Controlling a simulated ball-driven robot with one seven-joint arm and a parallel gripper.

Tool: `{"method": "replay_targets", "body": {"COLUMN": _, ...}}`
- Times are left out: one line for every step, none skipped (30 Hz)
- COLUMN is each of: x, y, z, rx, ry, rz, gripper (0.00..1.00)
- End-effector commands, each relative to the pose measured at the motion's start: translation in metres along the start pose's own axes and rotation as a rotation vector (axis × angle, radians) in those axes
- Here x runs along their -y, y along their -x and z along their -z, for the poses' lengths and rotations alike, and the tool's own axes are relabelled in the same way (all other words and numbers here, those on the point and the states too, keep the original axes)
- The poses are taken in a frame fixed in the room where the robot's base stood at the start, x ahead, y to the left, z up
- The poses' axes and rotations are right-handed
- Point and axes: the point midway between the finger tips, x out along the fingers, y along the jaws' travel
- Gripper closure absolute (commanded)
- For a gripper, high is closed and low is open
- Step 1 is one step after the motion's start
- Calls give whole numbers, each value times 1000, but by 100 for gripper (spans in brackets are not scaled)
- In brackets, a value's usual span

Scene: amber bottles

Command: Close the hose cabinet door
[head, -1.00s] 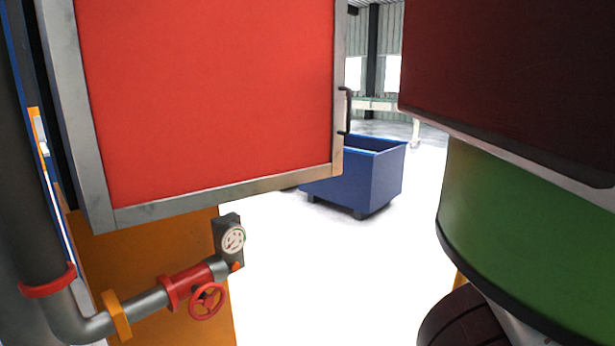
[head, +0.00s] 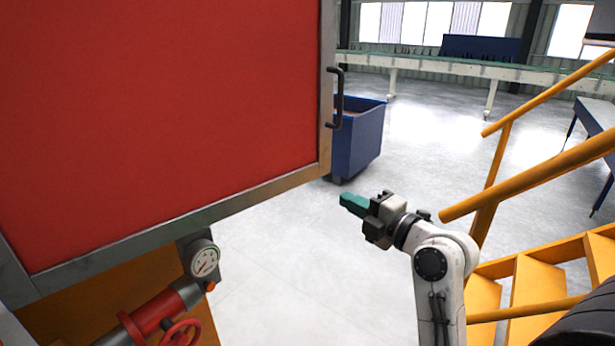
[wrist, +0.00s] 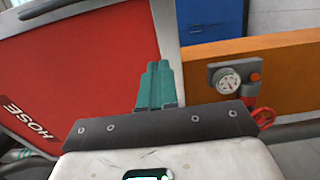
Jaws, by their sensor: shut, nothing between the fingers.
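The hose cabinet door (head: 160,120) is a red panel in a grey metal frame, filling the left of the head view and standing swung open. Its black handle (head: 336,98) is on the right edge. The wrist view shows a red face of the door (wrist: 85,65) lettered HOSE, with its grey edge beside the fingers. My gripper (head: 345,203) is shut and empty, with teal fingers, to the right of and below the door's lower right corner in the head view. In the wrist view the fingertips (wrist: 158,66) appear near that edge; contact cannot be told.
A pressure gauge (head: 204,259) and a red valve wheel (head: 181,335) stand below the door by an orange panel (wrist: 285,70). A blue bin (head: 358,140) stands behind the handle. Yellow stairs and railings (head: 500,175) are at right. The floor between is clear.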

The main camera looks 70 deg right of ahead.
Motion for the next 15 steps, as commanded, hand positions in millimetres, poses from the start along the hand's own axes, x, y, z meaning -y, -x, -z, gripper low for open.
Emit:
{"method": "replay_targets", "body": {"x": 0, "y": -2, "z": -1, "rx": 2, "ry": 7, "rz": -6, "gripper": 100}}
{"method": "replay_targets", "body": {"x": 0, "y": -4, "z": -1, "rx": 2, "ry": 8, "rz": -7, "gripper": 100}}
{"method": "replay_targets", "body": {"x": 0, "y": -8, "z": -1, "rx": 0, "ry": 8, "rz": -8, "gripper": 100}}
{"method": "replay_targets", "body": {"x": 1, "y": -11, "z": -1, "rx": 0, "ry": 8, "rz": -8, "gripper": 100}}
{"method": "replay_targets", "body": {"x": 1, "y": -14, "z": -1, "rx": 0, "ry": 8, "rz": -8, "gripper": 100}}
{"method": "replay_targets", "body": {"x": 1, "y": -20, "z": 0, "rx": -1, "ry": 7, "rz": -9, "gripper": 100}}
{"method": "replay_targets", "body": {"x": 1, "y": -24, "z": 0, "rx": -1, "ry": 8, "rz": -9, "gripper": 100}}
{"method": "replay_targets", "body": {"x": 3, "y": -26, "z": -1, "rx": 0, "ry": 9, "rz": -9, "gripper": 100}}
{"method": "replay_targets", "body": {"x": 5, "y": -27, "z": -1, "rx": -1, "ry": 9, "rz": -8, "gripper": 100}}
{"method": "replay_targets", "body": {"x": 5, "y": -29, "z": 0, "rx": -2, "ry": 8, "rz": -9, "gripper": 100}}
{"method": "replay_targets", "body": {"x": 5, "y": -30, "z": 0, "rx": -3, "ry": 9, "rz": -9, "gripper": 100}}
{"method": "replay_targets", "body": {"x": 5, "y": -32, "z": 0, "rx": -4, "ry": 10, "rz": -8, "gripper": 100}}
{"method": "replay_targets", "body": {"x": 5, "y": -33, "z": 0, "rx": -5, "ry": 10, "rz": -9, "gripper": 100}}
{"method": "replay_targets", "body": {"x": 5, "y": -34, "z": 0, "rx": -7, "ry": 9, "rz": -8, "gripper": 100}}
{"method": "replay_targets", "body": {"x": 5, "y": -36, "z": 0, "rx": -7, "ry": 9, "rz": -9, "gripper": 100}}
